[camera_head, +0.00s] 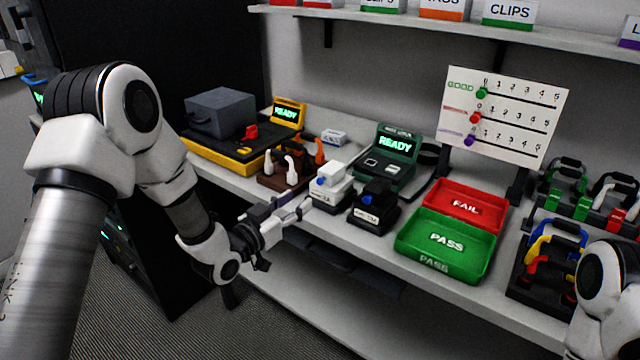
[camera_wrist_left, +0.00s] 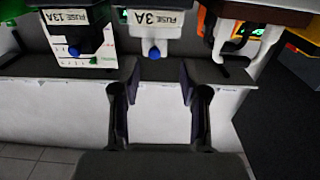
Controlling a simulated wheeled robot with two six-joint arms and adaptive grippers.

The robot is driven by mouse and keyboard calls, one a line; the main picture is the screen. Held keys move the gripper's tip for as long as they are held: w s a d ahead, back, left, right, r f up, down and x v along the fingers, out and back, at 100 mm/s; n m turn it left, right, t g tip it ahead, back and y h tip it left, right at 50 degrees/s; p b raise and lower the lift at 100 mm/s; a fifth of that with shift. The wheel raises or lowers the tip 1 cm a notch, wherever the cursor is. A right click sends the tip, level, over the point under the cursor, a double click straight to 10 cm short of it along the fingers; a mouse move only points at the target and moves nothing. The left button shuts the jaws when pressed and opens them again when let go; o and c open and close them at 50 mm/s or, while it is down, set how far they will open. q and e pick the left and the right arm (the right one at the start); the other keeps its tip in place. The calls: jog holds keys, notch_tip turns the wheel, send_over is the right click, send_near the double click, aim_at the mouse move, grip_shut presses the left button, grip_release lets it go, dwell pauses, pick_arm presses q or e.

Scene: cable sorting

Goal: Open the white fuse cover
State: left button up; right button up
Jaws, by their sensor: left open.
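The white fuse box (camera_head: 331,192), marked 3A, stands near the front edge of the bench with a small blue knob on its front. Its cover appears down. It also shows upside down at the top of the left wrist view (camera_wrist_left: 155,20), partly cut off. My left gripper (camera_head: 297,208) is open and empty, just in front of the white box. In the left wrist view its fingers (camera_wrist_left: 156,82) are spread, lined up with the blue knob but apart from it. My right gripper is out of view; only part of my right arm shows.
A black fuse box (camera_head: 372,212) marked 13A stands close beside the white one. A wooden block with white and orange hooked pieces (camera_head: 287,175) is at its left. A green tester (camera_head: 387,160) is behind. Red FAIL (camera_head: 440,191) and green PASS (camera_head: 409,243) trays lie right.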

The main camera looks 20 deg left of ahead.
aim_at(319, 183)
pick_arm(q)
jog(key=x, duration=0.2)
jog(key=r+x, duration=0.1)
jog(key=x, duration=0.1)
jog(key=p+x, duration=0.1)
jog(key=x, duration=0.1)
jog(key=shift+w+d+r, duration=0.15)
jog(key=shift+w+d, duration=0.15)
jog(key=shift+d, duration=0.15)
jog(key=shift+w+d+r, duration=0.1)
jog(key=shift+w+d, duration=0.05)
jog(key=shift+d, duration=0.05)
jog(key=shift+w+a, duration=0.1)
jog(key=shift+c, duration=1)
grip_shut()
